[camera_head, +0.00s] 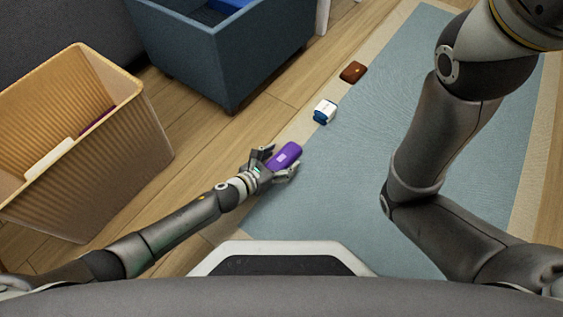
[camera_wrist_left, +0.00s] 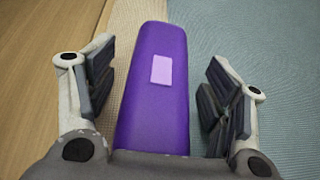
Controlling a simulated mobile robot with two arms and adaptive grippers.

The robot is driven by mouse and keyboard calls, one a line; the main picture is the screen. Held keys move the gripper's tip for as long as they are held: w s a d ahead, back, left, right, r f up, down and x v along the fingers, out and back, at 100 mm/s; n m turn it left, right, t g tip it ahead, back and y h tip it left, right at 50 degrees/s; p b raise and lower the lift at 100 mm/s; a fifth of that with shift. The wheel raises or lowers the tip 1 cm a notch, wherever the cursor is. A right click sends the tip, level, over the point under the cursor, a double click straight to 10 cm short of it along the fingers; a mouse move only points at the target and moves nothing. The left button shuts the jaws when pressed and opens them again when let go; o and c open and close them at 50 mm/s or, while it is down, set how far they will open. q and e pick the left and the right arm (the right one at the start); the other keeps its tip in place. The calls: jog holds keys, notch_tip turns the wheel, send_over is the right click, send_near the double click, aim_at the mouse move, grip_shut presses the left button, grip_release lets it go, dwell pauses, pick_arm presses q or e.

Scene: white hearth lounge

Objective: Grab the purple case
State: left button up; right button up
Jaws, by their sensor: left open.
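The purple case (camera_head: 286,155) lies on the edge of the blue rug in the head view, with a paler patch on its top. My left gripper (camera_head: 276,164) is open around it, a finger on either side. In the left wrist view the case (camera_wrist_left: 156,85) stands between the open fingers of the left gripper (camera_wrist_left: 160,95). A gap shows between the case and the fingers on both sides. The near end of the case is hidden by the gripper's body. My right arm is at the right in the head view, but its gripper is not visible.
A white and blue box (camera_head: 325,110) and a brown case (camera_head: 353,72) lie further along the edge of the blue rug (camera_head: 350,190). A ribbed tan bin (camera_head: 100,165) stands at the left. A blue-grey storage box (camera_head: 225,55) stands at the back. The rug's middle is clear.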

pick_arm(q)
jog(key=shift+c, duration=0.5)
jog(key=c, duration=0.8)
jog(key=shift+c, duration=0.2)
jog(key=shift+r, duration=0.2)
